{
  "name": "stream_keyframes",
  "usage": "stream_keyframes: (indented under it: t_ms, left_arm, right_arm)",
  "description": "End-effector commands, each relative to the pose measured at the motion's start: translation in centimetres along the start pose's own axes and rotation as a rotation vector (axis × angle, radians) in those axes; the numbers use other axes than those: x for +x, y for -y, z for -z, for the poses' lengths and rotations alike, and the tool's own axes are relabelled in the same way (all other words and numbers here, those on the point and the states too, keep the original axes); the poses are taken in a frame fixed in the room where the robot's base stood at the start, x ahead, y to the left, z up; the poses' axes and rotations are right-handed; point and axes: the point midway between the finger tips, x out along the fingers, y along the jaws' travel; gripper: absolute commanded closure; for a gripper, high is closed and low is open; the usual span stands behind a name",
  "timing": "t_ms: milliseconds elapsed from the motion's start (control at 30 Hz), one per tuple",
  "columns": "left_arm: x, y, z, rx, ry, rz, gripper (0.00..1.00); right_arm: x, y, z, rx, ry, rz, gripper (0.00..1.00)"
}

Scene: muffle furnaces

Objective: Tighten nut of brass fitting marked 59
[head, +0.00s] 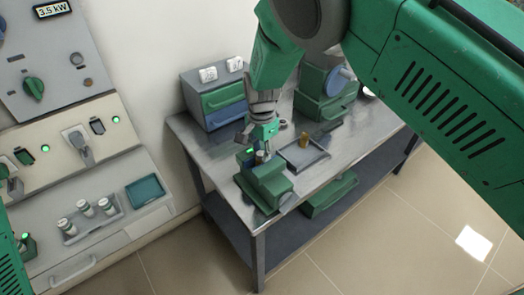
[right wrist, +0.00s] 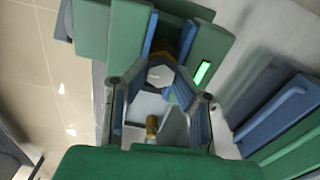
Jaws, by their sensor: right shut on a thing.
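My right gripper (head: 264,150) reaches down over a green vise-like fixture (head: 265,185) on the metal bench. In the right wrist view its fingers (right wrist: 160,85) are shut on a pale hexagonal nut (right wrist: 160,76). Some brass of the fitting (right wrist: 186,40) shows just beyond the nut, between the fixture's blue-faced jaws. The fixture has a lit green strip (right wrist: 202,73). The marking 59 cannot be read in either view. My left gripper is not in view; only green arm parts show at the left edge.
A shallow grey tray (head: 318,160) lies beside the fixture, with a brass piece (head: 304,140) by its far edge. A drawer box (head: 215,105) and a green machine (head: 325,95) stand behind. A wall panel and shelf with small bottles (head: 85,208) are at left.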

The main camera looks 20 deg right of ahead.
Motion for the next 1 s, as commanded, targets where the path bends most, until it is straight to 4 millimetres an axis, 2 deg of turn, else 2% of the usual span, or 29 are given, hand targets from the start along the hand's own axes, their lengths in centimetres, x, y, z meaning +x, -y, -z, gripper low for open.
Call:
stream_keyframes:
  t_ms: [33,300,333,367,400,767,867,1000]
  left_arm:
    - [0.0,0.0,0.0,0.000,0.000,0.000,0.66]
    - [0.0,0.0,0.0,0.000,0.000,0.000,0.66]
    - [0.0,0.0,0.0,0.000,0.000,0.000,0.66]
    - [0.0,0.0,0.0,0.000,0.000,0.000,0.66]
    - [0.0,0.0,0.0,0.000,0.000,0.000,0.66]
    - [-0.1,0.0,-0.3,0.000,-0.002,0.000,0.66]
    - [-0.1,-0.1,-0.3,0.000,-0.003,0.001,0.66]
    - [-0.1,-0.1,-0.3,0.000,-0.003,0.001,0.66]
  right_arm:
    - [0.3,-0.1,-0.5,-0.001,0.009,-0.006,1.00]
    - [0.3,-0.1,-0.6,-0.001,0.009,-0.006,1.00]
    - [0.3,-0.1,-0.6,-0.001,0.009,-0.006,0.76]
    - [0.3,-0.1,-0.6,-0.002,0.009,-0.006,0.65]
    - [0.3,-0.1,-0.5,-0.002,0.009,-0.005,0.59]
    - [-0.3,0.0,-0.1,0.000,0.003,0.000,0.59]
    - [-1.5,0.0,-0.1,0.000,0.003,0.002,0.59]
    - [-4.4,0.1,-0.1,0.000,0.002,0.003,0.59]
